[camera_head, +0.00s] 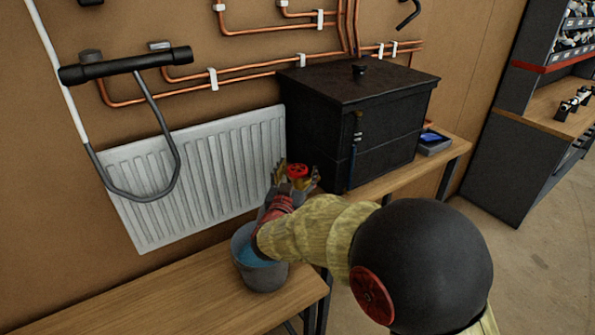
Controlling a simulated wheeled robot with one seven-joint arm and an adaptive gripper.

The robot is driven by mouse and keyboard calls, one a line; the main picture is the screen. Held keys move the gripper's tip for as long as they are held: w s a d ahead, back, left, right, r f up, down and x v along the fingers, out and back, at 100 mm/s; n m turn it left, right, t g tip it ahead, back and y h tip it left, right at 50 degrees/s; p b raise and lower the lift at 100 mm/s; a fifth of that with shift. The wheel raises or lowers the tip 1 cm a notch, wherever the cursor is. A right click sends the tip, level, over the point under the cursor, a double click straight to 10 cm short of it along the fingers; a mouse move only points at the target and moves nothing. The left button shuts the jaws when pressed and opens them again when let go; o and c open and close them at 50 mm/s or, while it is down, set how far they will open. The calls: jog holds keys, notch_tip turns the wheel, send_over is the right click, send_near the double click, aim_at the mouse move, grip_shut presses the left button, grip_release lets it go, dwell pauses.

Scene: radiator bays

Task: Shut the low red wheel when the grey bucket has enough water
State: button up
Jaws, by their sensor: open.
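The low red wheel (297,170) sits on a brass valve in front of the black cabinet, near the lower right end of the radiator. My gripper (296,180) is open, with its fingers on either side of the wheel and valve. Whether the fingers touch the wheel, I cannot tell. The grey bucket (266,277) stands upright on the wooden bench below, partly hidden by my arm. Blue water (250,257) shows inside it. The exact level and any stream into it are hidden by my arm.
A white radiator (205,175) hangs on the brown wall, with copper pipes above. A black cabinet (345,130) stands right behind the wheel. The wooden bench (170,300) is clear left of the bucket. A blue-and-grey device (433,141) lies right of the cabinet. Shelves (540,110) stand far right.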

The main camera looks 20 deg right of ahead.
jog(key=v, duration=1.2)
